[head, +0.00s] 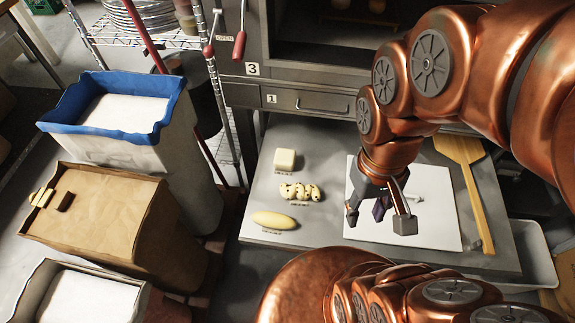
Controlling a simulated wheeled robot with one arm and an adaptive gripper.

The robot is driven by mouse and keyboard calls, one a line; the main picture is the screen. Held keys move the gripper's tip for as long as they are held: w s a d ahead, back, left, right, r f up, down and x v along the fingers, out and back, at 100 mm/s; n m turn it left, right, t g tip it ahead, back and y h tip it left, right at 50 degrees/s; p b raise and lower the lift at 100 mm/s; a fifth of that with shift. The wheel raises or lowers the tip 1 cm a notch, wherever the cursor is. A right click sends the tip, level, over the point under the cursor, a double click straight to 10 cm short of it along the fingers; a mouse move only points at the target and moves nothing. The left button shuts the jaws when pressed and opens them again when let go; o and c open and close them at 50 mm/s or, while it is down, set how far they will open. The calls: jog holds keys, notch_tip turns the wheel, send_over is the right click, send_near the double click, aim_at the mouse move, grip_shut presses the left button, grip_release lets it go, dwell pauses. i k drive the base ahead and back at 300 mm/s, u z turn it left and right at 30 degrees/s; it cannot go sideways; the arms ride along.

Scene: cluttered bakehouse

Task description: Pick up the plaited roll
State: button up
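The plaited roll (299,191) is pale with dark spots. It lies on the grey metal table, the middle one of three pieces in a column. A pale square block (285,160) lies behind it and a smooth long yellow roll (275,220) in front. My gripper (378,220) points down over the white board (357,232), to the right of the plaited roll and apart from it. Its fingers are spread. A dark purplish piece shows between them; I cannot tell whether it is part of my gripper.
A wooden peel (466,180) lies at the table's right, beside a pale tray (536,250). A blue-rimmed bin (165,122), a brown paper-covered bin (100,215) and another white-filled bin (80,297) stand left of the table (318,150). An oven with a drawer (305,101) is behind.

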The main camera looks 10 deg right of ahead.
aim_at(299, 195)
jog(key=u, duration=2.4)
jog(key=k, duration=1.35)
jog(key=u, duration=0.15)
